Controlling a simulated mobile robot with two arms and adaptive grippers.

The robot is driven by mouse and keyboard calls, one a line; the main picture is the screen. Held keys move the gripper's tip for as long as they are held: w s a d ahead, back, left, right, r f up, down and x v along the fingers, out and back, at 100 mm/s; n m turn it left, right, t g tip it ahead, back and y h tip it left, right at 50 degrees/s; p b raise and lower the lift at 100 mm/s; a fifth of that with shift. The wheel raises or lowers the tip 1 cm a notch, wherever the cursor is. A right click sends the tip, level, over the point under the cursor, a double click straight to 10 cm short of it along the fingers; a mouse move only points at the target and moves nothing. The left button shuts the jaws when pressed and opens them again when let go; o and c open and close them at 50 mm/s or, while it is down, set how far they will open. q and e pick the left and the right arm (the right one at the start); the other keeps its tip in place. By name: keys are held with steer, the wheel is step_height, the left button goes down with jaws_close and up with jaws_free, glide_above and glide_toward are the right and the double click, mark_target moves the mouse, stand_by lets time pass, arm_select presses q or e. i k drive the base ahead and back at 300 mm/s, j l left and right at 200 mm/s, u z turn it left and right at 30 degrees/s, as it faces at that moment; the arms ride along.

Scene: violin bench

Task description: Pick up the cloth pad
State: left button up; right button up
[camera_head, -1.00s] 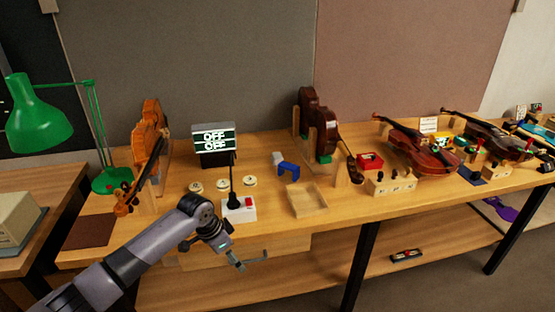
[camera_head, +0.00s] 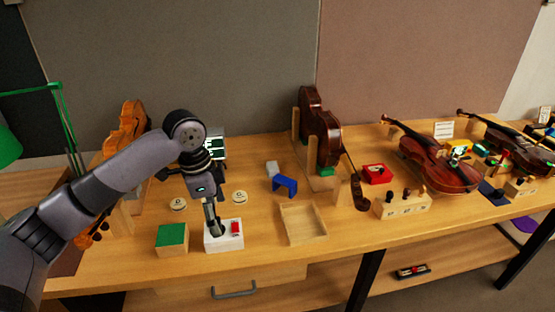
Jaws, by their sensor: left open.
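I cannot tell for sure which thing is the cloth pad. A flat dark blue square (camera_head: 491,193) lies at the right of the bench, beside a violin. A wooden block with a green top (camera_head: 172,237) sits at the front left of the bench. My left gripper (camera_head: 214,228) points down at the white box with a red switch (camera_head: 234,240), right of the green-topped block. Its fingers are open and seen nearly edge-on, with nothing visible between them. I cannot tell whether they touch the box. My right gripper is not in view.
An empty wooden tray (camera_head: 303,224) lies right of the white box. A blue clamp-like piece (camera_head: 285,184) and round discs (camera_head: 240,197) are behind. An upright dark violin (camera_head: 318,125), a lying violin (camera_head: 440,165) and a red box (camera_head: 377,174) stand right. A drawer handle (camera_head: 234,291) juts out below.

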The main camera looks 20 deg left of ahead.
mark_target(272, 169)
steer(key=i, duration=1.4)
